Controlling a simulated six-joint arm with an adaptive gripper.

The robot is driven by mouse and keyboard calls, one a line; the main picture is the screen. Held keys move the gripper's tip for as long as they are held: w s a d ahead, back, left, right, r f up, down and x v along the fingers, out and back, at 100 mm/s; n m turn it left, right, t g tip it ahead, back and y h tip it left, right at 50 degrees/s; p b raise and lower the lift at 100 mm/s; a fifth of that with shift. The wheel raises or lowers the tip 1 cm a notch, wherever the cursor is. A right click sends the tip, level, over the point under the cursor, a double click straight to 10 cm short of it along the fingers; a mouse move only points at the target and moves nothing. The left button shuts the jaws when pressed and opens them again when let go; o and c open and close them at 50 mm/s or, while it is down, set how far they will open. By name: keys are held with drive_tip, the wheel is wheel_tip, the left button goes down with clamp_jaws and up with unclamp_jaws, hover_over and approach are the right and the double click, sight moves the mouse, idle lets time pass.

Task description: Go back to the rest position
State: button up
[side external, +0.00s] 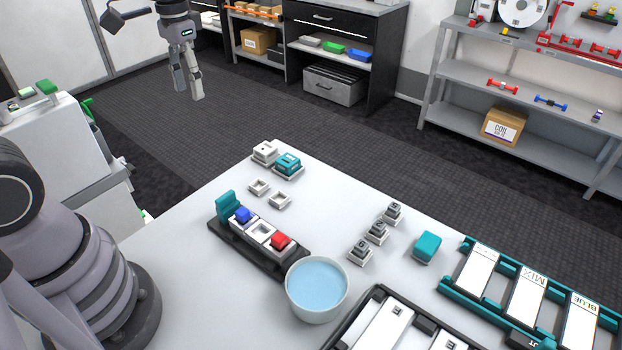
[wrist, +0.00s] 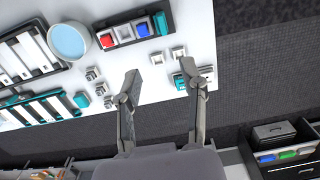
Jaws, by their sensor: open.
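My gripper (side external: 190,90) hangs high at the upper left of the side view, beyond the table's far edge, with nothing between its fingers. In the wrist view my gripper (wrist: 163,82) shows its two fingers spread apart and empty, with the white table (wrist: 150,95) below. The table also shows in the side view (side external: 190,225). No loose part touches the fingers.
A black tray (side external: 262,250) holds blue and red blocks. A bowl of blue liquid (side external: 317,288), small grey blocks (side external: 376,232), a teal block (side external: 427,247) and a teal rack (side external: 480,298) stand on the table. Shelves (side external: 520,75) line the back; the floor between is clear.

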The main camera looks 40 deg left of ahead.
drive_tip(key=s+r+t, duration=0.3)
drive_tip(key=s+r, duration=0.1)
drive_tip(key=s, duration=0.3)
drive_tip(key=s+r+t, duration=0.2)
drive_tip(key=s+r, duration=0.2)
drive_tip(key=s, duration=0.3)
drive_tip(key=shift+d+r+t, duration=0.25)
drive_tip(key=shift+t, duration=0.15)
